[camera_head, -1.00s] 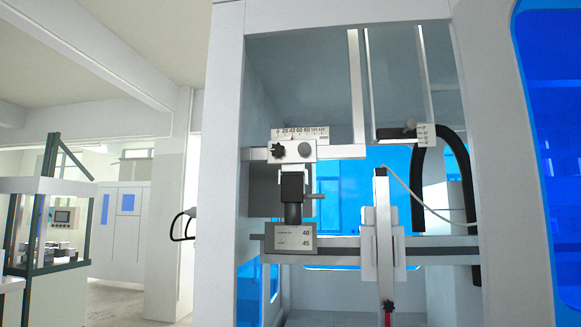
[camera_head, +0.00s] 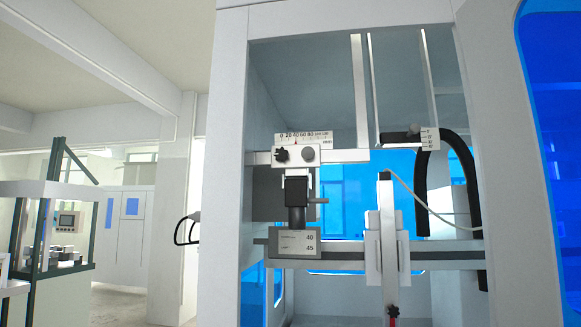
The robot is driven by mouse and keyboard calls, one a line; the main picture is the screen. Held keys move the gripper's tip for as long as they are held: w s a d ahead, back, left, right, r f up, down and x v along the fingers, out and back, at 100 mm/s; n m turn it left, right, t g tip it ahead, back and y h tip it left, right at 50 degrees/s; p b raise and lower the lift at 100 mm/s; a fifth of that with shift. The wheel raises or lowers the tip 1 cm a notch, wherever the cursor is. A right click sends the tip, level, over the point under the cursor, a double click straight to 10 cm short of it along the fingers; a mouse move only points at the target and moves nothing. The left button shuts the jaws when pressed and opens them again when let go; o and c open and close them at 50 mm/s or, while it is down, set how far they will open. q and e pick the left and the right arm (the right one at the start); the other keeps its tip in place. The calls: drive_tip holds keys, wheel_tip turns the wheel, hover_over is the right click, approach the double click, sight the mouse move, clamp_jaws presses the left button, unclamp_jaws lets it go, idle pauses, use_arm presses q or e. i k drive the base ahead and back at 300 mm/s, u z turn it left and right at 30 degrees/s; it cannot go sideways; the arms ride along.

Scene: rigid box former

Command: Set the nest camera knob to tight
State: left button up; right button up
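A black camera (camera_head: 297,190) with its lens pointing down hangs from a white carriage block (camera_head: 322,157) on a horizontal rail inside the machine. The block bears a black star-shaped knob (camera_head: 282,155) at left and a round grey knob (camera_head: 309,154) at right. A small lever (camera_head: 318,201) sticks out from the right of the camera. I cannot tell which of these is the nest camera knob, nor see a tight mark. Neither of my grippers shows in the head view.
A ruler scale (camera_head: 303,139) tops the block. A plate reading 40 and 45 (camera_head: 297,243) sits below the lens. Another dark knob (camera_head: 413,131) stands beside a small scale at right. A white upright (camera_head: 388,240) and black hose (camera_head: 465,165) occupy the bay. The left frame post (camera_head: 226,190) borders the opening.

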sight(281, 154)
drive_tip(key=z, duration=0.05)
drive_tip(key=k, duration=0.5)
drive_tip(key=z, duration=0.9)
drive_tip(key=i, duration=0.15)
drive_tip(key=u, duration=0.05)
